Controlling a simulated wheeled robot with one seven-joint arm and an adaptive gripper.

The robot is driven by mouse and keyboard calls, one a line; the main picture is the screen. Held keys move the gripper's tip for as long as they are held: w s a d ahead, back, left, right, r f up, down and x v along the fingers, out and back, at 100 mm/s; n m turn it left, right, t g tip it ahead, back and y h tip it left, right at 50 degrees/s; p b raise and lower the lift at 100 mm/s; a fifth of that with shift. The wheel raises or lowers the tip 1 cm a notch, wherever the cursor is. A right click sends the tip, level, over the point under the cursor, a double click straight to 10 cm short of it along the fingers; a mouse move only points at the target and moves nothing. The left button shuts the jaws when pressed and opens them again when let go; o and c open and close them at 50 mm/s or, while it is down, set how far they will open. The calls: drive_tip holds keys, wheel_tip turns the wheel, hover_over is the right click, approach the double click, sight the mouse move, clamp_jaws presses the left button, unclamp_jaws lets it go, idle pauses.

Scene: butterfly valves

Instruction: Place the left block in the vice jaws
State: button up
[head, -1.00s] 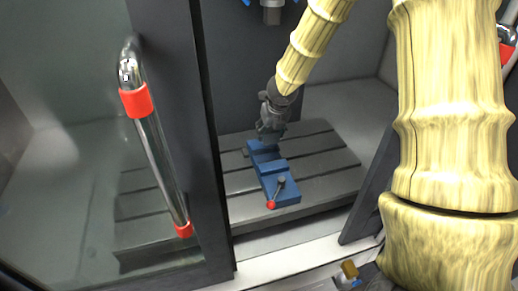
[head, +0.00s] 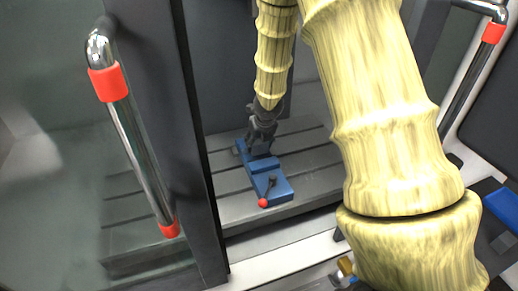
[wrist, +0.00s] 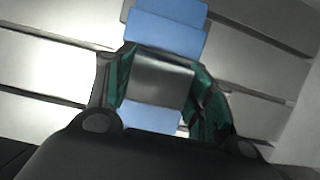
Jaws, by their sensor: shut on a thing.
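The blue vice (head: 278,188) stands on the slotted machine table, its lever with a red knob (head: 263,203) at the near end. My gripper (head: 262,148) is over the far part of the vice, pointing down. In the wrist view my gripper (wrist: 162,100) is shut on a grey metal block (wrist: 162,80), with a teal-lined finger on each side. Blue vice parts (wrist: 165,32) show beyond and below the block. The block is not clear in the head view, and I cannot tell whether it touches the vice jaws.
The slotted table (head: 315,160) has free room beside the vice. A door with a chrome and red handle (head: 140,145) stands at left, another handle (head: 465,85) at right. A small yellowish-brown block (head: 346,266) shows at the bottom, partly behind my arm.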

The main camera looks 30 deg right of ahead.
sight(259, 148)
drive_tip(key=shift+f, duration=1.45)
drive_tip(key=o, duration=1.3)
drive_tip(key=shift+f, duration=0.1)
drive_tip(key=shift+p+v, duration=1.2)
drive_tip(key=shift+v, duration=4.9)
